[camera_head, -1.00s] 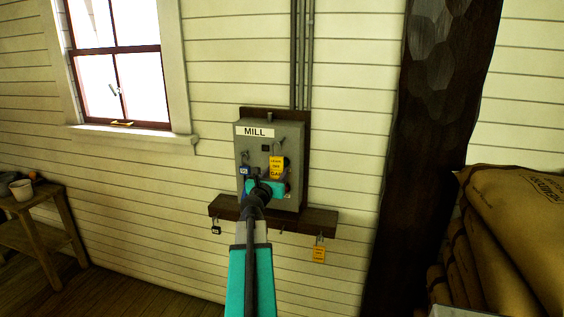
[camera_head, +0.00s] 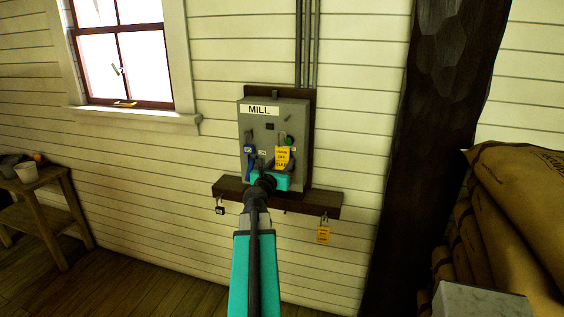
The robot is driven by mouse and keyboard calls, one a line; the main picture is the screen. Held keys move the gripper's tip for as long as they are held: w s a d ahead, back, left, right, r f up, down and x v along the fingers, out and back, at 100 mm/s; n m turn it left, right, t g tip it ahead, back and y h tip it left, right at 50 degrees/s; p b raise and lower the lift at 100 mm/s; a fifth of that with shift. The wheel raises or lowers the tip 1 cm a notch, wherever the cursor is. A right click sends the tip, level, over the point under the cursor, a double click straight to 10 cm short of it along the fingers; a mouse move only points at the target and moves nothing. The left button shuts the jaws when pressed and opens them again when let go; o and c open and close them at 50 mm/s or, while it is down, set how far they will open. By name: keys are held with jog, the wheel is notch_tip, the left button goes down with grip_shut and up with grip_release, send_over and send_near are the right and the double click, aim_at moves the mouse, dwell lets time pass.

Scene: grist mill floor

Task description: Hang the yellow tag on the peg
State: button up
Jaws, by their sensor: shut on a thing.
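A yellow tag (camera_head: 283,157) with dark lettering and a thin loop at its top is in front of the grey MILL box (camera_head: 288,114). My teal gripper (camera_head: 276,177) is shut on the tag's lower part, in front of the box's lower face; the fingertips are partly hidden. A dark wooden rail (camera_head: 322,205) runs below the box with small pegs under it. One small peg (camera_head: 285,211) shows bare just right of my arm. A second yellow tag (camera_head: 323,234) hangs at the rail's right end.
A blue tag (camera_head: 249,149) is on the box's left side, and a small dark padlock (camera_head: 219,209) hangs at the rail's left end. A dark post (camera_head: 435,120) and stacked sacks (camera_head: 520,210) stand right. A wooden table (camera_head: 45,190) stands left.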

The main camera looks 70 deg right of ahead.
jog(key=a+f+b, duration=0.2)
jog(key=f+b, duration=1.4)
jog(key=f, duration=0.3)
jog(key=a+f+b, duration=0.2)
jog(key=f+b, duration=1.4)
jog(key=f, duration=0.2)
jog(key=shift+w+a+f, duration=0.25)
jog(key=shift+w+f, duration=0.1)
jog(key=shift+w, duration=0.1)
jog(key=shift+d, duration=0.2)
jog(key=d, duration=0.8)
jog(key=shift+w+b, duration=0.2)
jog(key=shift+b, duration=0.15)
jog(key=shift+w+d, duration=0.1)
jog(key=shift+d, duration=1.2)
dwell(1.2)
